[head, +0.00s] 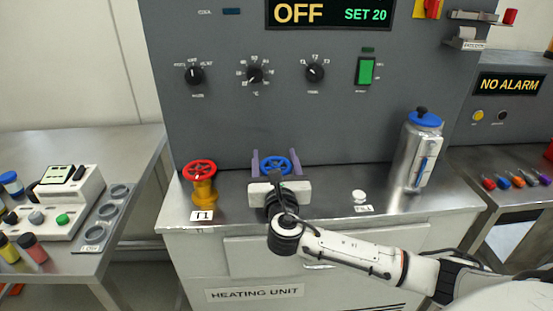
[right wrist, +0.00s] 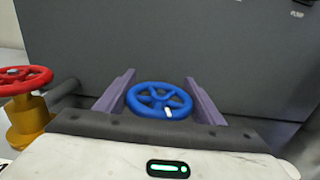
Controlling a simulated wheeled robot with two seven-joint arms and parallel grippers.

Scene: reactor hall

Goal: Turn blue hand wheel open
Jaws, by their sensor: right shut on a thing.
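The blue hand wheel (head: 276,164) stands at the back of the steel counter, in front of the grey panel. In the right wrist view the blue hand wheel (right wrist: 158,98) has a white mark at its lower right. My right gripper (head: 276,153) is shut on the wheel, with one purple finger at its left side and one at its right. The fingers also show in the right wrist view (right wrist: 160,78). The gripper's body hides the wheel's valve body and mount. My left gripper is not in view.
A red hand wheel (head: 200,169) on a yellow valve, labelled T1, stands close at the left. A metal canister (head: 418,155) with a blue lid stands at the right, with a small white knob (head: 359,195) before it. The panel rises close behind.

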